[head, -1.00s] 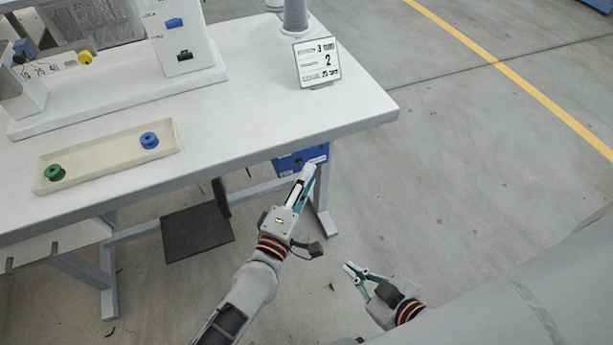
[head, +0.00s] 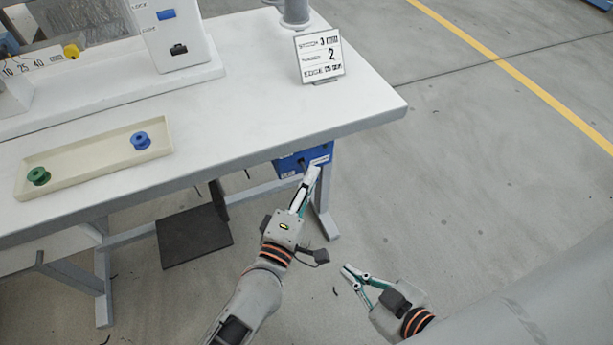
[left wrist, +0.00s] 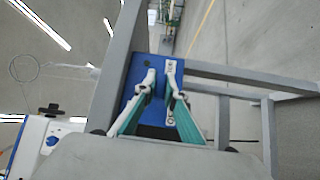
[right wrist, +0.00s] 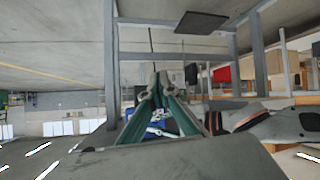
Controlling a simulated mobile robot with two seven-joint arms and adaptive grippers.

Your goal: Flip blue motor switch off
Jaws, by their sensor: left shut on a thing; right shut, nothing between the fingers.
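The blue motor switch box (head: 288,164) hangs under the table's front edge near its right leg. It also shows in the left wrist view (left wrist: 130,88), right behind my fingertips. My left gripper (head: 313,172) is at the front of this box, its fingers (left wrist: 162,84) shut on the switch's small lever. The fingers hide most of the lever, so I cannot tell its position. My right gripper (head: 347,273) is shut and empty, below and to the right of the box, over bare floor. Its fingertips meet in the right wrist view (right wrist: 160,82).
The white table (head: 240,120) overhangs the box, with a metal leg (head: 324,215) beside it. On top are a tray (head: 92,165) with a green and a blue spool, a sign (head: 320,58) and the press (head: 172,35). A dark pedal plate (head: 193,238) lies below. Floor to the right is clear.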

